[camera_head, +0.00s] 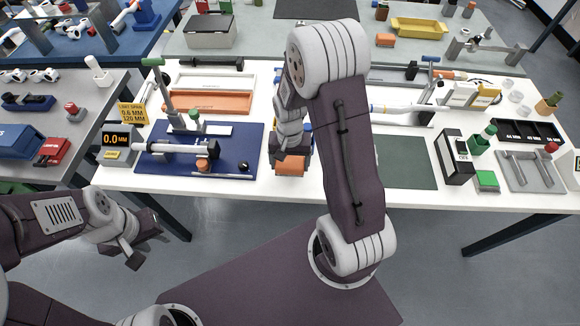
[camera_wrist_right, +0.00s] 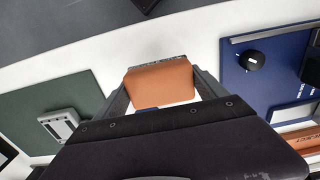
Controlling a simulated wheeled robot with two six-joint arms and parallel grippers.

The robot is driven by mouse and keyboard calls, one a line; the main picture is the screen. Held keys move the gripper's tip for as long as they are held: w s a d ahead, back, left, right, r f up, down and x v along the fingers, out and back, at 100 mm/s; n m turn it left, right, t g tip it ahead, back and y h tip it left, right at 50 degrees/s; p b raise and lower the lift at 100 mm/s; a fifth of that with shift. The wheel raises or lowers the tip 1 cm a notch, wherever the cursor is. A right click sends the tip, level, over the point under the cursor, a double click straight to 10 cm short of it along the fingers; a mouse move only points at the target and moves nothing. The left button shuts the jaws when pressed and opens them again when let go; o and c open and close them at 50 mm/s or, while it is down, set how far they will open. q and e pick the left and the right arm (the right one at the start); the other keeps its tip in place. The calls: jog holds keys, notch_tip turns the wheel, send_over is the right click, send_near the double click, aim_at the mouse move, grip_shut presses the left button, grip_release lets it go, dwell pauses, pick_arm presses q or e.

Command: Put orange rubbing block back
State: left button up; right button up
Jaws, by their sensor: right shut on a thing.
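The orange rubbing block (camera_head: 290,167) is held by my right gripper (camera_head: 288,150) over the white table, in the gap between the blue mat and the green mat. In the right wrist view the block (camera_wrist_right: 160,84) sits between the two fingers, which touch its sides. Its height above the table is hard to tell. My left gripper (camera_head: 143,246) is open and empty, low at the left, off the table's front edge and over the floor. An orange tray (camera_head: 213,109) lies behind the blue mat.
The blue mat (camera_head: 250,140) carries a fixture with a white tube (camera_head: 180,148) and a dark knob (camera_wrist_right: 252,61). The green mat (camera_head: 410,175) is mostly bare. A black display box (camera_head: 455,158) stands right of it. My right arm hides part of the table's middle.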

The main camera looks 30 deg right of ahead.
jog(key=shift+s+f+p, duration=0.1)
jog(key=shift+f+p, duration=0.2)
jog(key=shift+f, duration=0.45)
jog(key=shift+w+f, duration=0.2)
jog(key=shift+f, duration=0.2)
jog(key=shift+s, duration=0.1)
jog(key=shift+f, duration=0.25)
jog(key=o, duration=1.2)
jog(key=shift+o, duration=0.2)
